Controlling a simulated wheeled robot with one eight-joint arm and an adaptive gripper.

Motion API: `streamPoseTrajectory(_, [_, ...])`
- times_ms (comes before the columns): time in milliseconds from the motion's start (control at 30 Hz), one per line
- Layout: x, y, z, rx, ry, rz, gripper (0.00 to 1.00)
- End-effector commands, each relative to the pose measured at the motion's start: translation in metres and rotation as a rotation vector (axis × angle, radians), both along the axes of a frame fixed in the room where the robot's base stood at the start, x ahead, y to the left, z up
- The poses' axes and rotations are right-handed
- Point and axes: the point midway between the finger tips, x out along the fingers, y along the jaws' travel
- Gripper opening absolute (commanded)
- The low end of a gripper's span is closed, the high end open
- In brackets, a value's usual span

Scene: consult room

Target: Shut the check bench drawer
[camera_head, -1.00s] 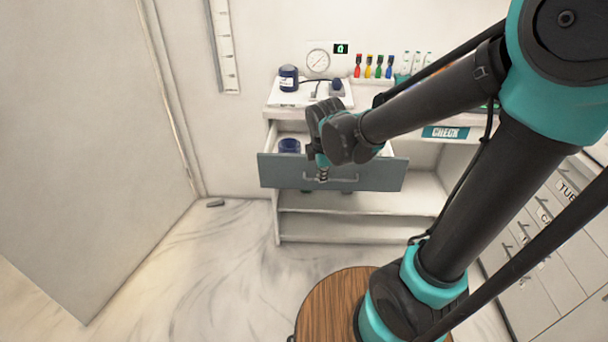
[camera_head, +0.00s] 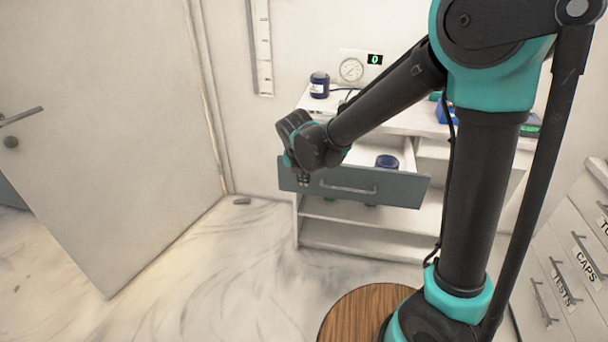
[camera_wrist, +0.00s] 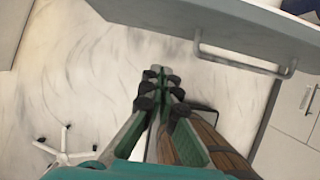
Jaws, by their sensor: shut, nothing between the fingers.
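The check bench drawer (camera_head: 395,188) has a grey-blue front with a bar handle (camera_head: 348,188) and stands pulled out of the white bench. A dark blue jar (camera_head: 387,161) sits inside it. My gripper (camera_head: 303,181) is at the left part of the drawer front, left of the handle, and hides some of it. In the wrist view my gripper (camera_wrist: 160,85) is shut and empty, with its fingertips together. There the drawer front (camera_wrist: 215,25) and the handle (camera_wrist: 240,62) lie above and to the right of the fingers. I cannot tell whether the gripper touches the front.
A blue jar (camera_head: 319,85) and a gauge (camera_head: 351,70) are at the back of the bench. An open shelf (camera_head: 340,235) lies under the drawer. A grey door (camera_head: 110,130) stands at the left. Labelled drawers (camera_head: 570,270) stand at the right.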

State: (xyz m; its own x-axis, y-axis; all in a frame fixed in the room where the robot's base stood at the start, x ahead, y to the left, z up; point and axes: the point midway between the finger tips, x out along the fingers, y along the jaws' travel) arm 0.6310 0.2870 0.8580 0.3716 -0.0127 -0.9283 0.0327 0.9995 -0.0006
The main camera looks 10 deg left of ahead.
Motion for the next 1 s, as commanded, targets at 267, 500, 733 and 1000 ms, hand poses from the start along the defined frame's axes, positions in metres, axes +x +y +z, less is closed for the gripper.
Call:
streamPoseTrajectory(267, [0.017,0.0,-0.041,0.0,0.0,-0.001,0.0])
streamPoseTrajectory(500, [0.046,-0.002,-0.048,0.001,0.001,-0.004,0.0])
streamPoseTrajectory(733, [0.058,-0.002,-0.048,0.0,0.001,-0.001,0.0])
streamPoseTrajectory(1000, [0.059,-0.002,-0.047,0.0,0.001,-0.001,0.0])
